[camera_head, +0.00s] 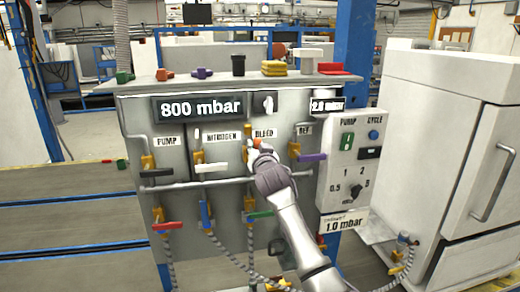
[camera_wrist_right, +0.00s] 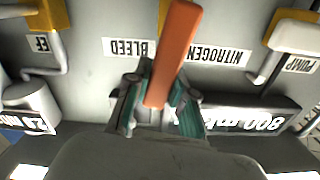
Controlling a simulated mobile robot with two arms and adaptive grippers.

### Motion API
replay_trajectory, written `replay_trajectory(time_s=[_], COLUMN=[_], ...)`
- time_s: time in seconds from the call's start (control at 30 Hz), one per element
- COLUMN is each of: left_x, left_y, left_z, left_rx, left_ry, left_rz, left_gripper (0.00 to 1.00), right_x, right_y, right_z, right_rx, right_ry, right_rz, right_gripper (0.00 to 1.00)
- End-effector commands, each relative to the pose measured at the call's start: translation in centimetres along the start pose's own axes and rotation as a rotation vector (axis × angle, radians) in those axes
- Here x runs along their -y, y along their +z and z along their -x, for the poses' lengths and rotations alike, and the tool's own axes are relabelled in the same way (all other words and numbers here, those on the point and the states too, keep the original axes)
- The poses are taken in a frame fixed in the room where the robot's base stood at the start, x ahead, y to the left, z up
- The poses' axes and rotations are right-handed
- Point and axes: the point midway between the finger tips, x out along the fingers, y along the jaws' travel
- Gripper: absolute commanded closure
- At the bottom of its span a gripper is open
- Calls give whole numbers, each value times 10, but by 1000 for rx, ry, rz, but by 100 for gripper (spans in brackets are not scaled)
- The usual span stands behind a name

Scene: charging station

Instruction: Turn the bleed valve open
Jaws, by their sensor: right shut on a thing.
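The bleed valve's orange handle (camera_head: 257,143) is on the grey panel beside the BLEED label (camera_head: 265,133). My right gripper (camera_head: 254,152) reaches up to it from below right and hides most of the valve in the head view. In the right wrist view, which is upside down, the orange handle (camera_wrist_right: 174,50) runs from the top edge down between the green-padded fingers. My right gripper (camera_wrist_right: 160,104) is shut on the handle's near end. The BLEED label (camera_wrist_right: 128,48) lies just left of the handle there. My left gripper is not in view.
The nitrogen valve's white handle (camera_head: 210,168) is to the left and the purple handle (camera_head: 311,157) to the right, both close by. A display (camera_head: 200,107) reads 800 mbar. A control box (camera_head: 348,165) stands out at the right. Hoses hang below.

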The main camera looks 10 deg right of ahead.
Motion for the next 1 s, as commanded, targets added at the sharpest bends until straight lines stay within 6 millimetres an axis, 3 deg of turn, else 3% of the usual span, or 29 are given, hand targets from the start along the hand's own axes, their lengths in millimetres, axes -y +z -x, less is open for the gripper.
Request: replay_trajectory(time_s=[0.4,0.97,1.0], left_x=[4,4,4], left_y=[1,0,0], left_z=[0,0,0], left_rx=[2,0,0], left_ry=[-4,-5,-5], left_rz=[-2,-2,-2], left_gripper=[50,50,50], right_x=[11,13,12], right_y=[3,3,3], right_z=[0,0,0], right_rx=[2,2,2], right_ry=[-1,0,0], right_rz=[199,234,235], right_gripper=[100,100,75])
